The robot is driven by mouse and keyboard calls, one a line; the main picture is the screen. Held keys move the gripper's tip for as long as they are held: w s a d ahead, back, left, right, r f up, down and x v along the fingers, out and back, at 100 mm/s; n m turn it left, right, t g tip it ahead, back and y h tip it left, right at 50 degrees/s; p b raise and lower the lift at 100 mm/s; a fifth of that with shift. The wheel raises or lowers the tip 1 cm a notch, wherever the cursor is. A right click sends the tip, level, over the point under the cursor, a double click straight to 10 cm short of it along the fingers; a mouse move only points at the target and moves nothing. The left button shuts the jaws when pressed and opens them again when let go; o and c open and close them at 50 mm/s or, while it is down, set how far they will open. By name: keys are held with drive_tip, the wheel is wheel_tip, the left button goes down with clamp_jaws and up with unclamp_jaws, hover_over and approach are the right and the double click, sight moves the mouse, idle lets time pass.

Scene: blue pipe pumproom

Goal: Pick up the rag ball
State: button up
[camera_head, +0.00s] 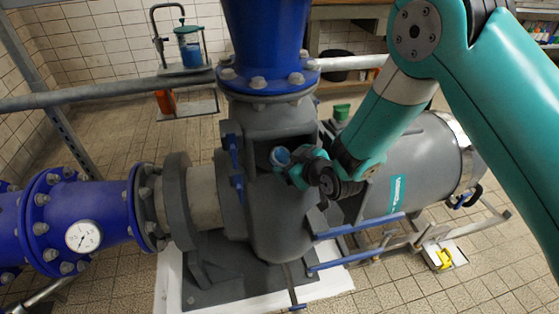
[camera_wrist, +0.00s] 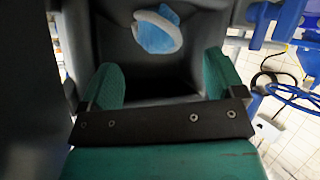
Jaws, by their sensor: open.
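The rag ball is a blue and white bundle (camera_wrist: 157,34) resting on the dark grey pump casing, at the top middle of the wrist view. In the head view it is a small blue shape (camera_head: 281,156) beside my gripper. My gripper (camera_wrist: 163,78) is open, with its two teal fingers spread and nothing visible between them. The rag ball lies beyond the fingertips in the wrist view. In the head view my gripper (camera_head: 298,167) is just right of the rag ball and partly covers it. I cannot tell whether they touch.
The grey pump casing (camera_head: 285,225) lies under my gripper. A blue vertical pipe (camera_head: 265,45) rises behind it, and a grey motor (camera_head: 425,160) stands to the right. Blue-handled bars (camera_head: 360,226) stick out at the front right. Tiled floor (camera_head: 405,295) is open at the front.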

sight(283, 157)
drive_tip(key=x, duration=0.7)
drive_tip(key=shift+w+r, duration=0.1)
drive_tip(key=shift+r, duration=0.15)
drive_tip(key=c, duration=1)
drive_tip(key=shift+c, duration=0.2)
